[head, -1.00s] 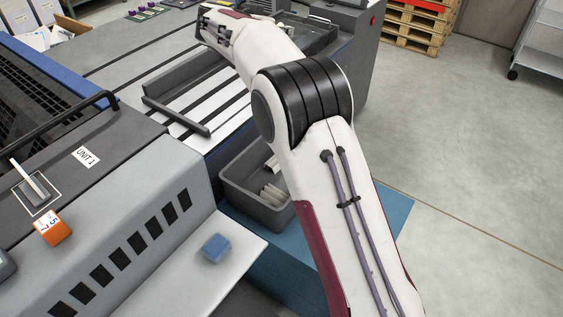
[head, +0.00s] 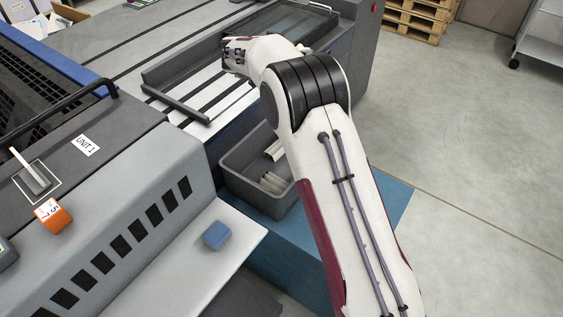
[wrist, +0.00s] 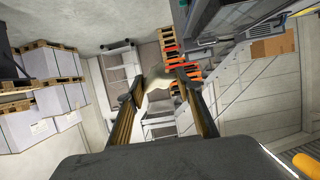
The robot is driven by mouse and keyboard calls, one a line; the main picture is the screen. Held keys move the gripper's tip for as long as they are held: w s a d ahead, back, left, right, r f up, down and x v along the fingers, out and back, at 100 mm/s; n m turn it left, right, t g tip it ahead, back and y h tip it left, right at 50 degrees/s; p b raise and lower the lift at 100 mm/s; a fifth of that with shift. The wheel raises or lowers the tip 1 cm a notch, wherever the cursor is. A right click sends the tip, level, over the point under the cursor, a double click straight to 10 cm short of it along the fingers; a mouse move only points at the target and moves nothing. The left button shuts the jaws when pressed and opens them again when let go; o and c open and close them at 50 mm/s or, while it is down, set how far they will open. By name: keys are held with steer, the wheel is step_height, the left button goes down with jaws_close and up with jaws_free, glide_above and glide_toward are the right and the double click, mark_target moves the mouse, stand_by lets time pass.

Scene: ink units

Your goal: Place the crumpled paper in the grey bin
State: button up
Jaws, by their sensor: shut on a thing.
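The crumpled paper (wrist: 158,84) is cream-coloured and sits between the two fingertips of my gripper (wrist: 158,92) in the wrist view. The gripper is shut on it, with the fingers pointing out over the room. In the head view my arm hides most of the gripper; a small pale patch beside the arm may be the paper.
The grey press with the UNIT 1 label (head: 86,145) fills the left. An orange block (head: 53,215) and a blue block (head: 216,235) sit on it. A slatted delivery bed (head: 215,95) lies under my wrist. Pallets (head: 420,18) stand at the back right.

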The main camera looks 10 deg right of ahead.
step_height(320, 180, down, 28)
steer(key=shift+f, duration=0.15)
stand_by(0.3)
step_height(320, 180, down, 6)
stand_by(0.6)
steer(key=shift+f, duration=0.1)
steer(key=shift+f, duration=1.8)
steer(key=shift+f, duration=0.6)
steer(key=o, duration=0.7)
steer(key=shift+r, duration=0.1)
